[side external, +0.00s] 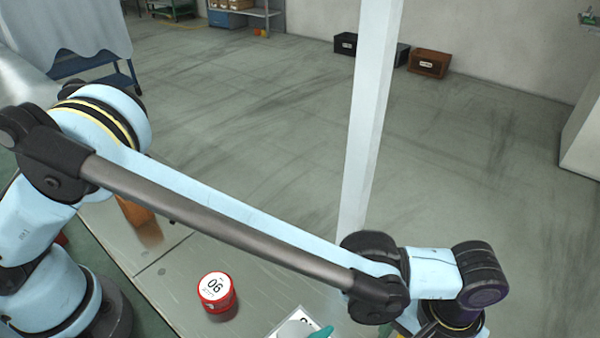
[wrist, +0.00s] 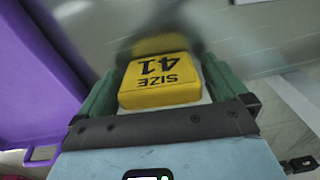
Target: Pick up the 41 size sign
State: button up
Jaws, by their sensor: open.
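The yellow size 41 sign (wrist: 160,80) is in the wrist view, with "SIZE 41" printed in black and upside down in the picture. My gripper (wrist: 159,70) is open, with one green finger on each side of the sign. The sign lies between the fingers; I cannot tell whether either finger touches it. A blurred yellow and dark shape shows just beyond the sign. In the side external view most of my gripper is cut off by the bottom edge; only a bit of green finger shows, and the yellow sign is not visible.
A purple surface (wrist: 40,80) fills the left of the wrist view. In the side external view, a red round tin (side external: 217,292) marked 06 or 90 stands on the table, with a white card (side external: 292,328) near the bottom edge. A pale upright post (side external: 370,120) rises behind my arm.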

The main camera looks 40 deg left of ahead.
jog(key=shift+f, duration=0.3)
jog(key=c, duration=1)
